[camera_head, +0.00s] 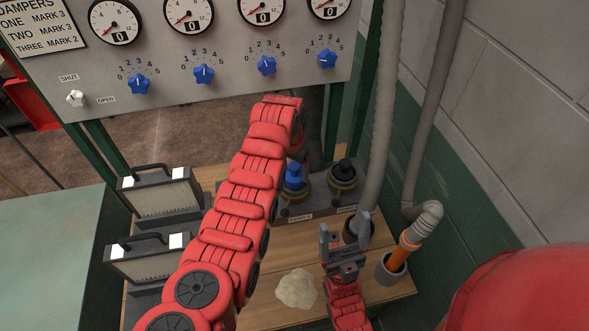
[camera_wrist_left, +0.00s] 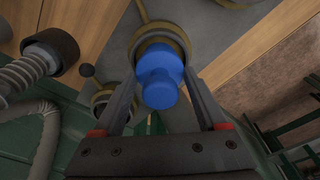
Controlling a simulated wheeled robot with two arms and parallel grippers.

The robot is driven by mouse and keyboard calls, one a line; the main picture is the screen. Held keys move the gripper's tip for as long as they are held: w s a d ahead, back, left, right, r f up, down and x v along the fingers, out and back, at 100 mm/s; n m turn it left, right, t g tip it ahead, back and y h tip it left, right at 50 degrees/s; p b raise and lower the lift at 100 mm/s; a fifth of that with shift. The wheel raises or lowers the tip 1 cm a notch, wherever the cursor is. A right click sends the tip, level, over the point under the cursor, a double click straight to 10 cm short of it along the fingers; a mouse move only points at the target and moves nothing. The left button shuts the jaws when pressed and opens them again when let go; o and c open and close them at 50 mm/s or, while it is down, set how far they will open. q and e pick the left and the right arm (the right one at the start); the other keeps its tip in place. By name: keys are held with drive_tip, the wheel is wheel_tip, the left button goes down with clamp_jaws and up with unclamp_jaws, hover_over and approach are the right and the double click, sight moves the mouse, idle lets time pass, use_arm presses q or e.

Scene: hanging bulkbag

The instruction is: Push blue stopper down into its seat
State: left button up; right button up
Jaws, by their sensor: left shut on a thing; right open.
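The blue stopper (camera_head: 294,176) stands at a brass-rimmed seat (camera_head: 296,195) on the grey plate of the wooden bench. In the left wrist view the stopper (camera_wrist_left: 158,78) is between the two dark fingers of my left gripper (camera_wrist_left: 160,88), which is shut on it. The brass ring (camera_wrist_left: 178,43) shows behind the stopper; I cannot tell how deep the stopper sits. My left arm arches over the bench in the head view and hides most of its gripper. My right gripper (camera_head: 343,246) is open and empty, low over the bench, to the right of and nearer than the stopper.
A black stopper (camera_head: 344,170) sits in a brass fitting just right of the blue one. A pale lump (camera_head: 296,289) lies on the bench. An orange-handled tool (camera_head: 403,250) stands in a grey cup. Two framed boxes (camera_head: 161,195) stand left; hoses hang right. A gauge panel (camera_head: 225,95) is behind.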

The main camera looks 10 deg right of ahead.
use_arm(q)
drive_tip(key=shift+f+b, duration=0.85)
drive_tip(key=shift+f, duration=0.35)
drive_tip(key=o, duration=1.3)
drive_tip(key=shift+r, duration=0.1)
